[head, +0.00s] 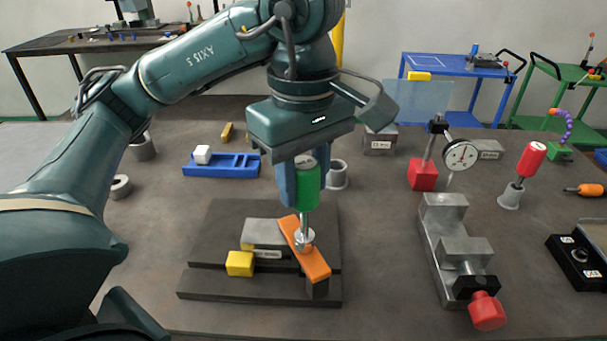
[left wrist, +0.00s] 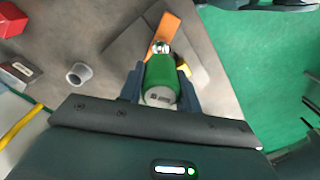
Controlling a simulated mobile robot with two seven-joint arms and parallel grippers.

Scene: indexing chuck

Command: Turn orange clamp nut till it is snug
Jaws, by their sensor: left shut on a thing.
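The orange clamp (head: 312,262) is a bar lying slantwise across a grey block on the dark fixture plate (head: 215,287). Its nut (head: 304,240) sits on top of the bar, largely covered by the tool's metal socket end. My left gripper (head: 305,190) is shut on the green handle of an upright driver (head: 308,196), whose shaft runs down to the nut. In the left wrist view the green driver (left wrist: 160,75) stands between my two blue fingers, with the orange clamp (left wrist: 168,28) beyond it. The driver's end hides the nut's contact faces. My right gripper is not in view.
A yellow block (head: 240,263) sits on the plate left of the clamp. A blue tray (head: 222,168) lies behind. To the right are a dial gauge (head: 460,155), a grey vise (head: 445,245) with a red knob (head: 487,311), and a red-handled driver (head: 527,165) in a holder.

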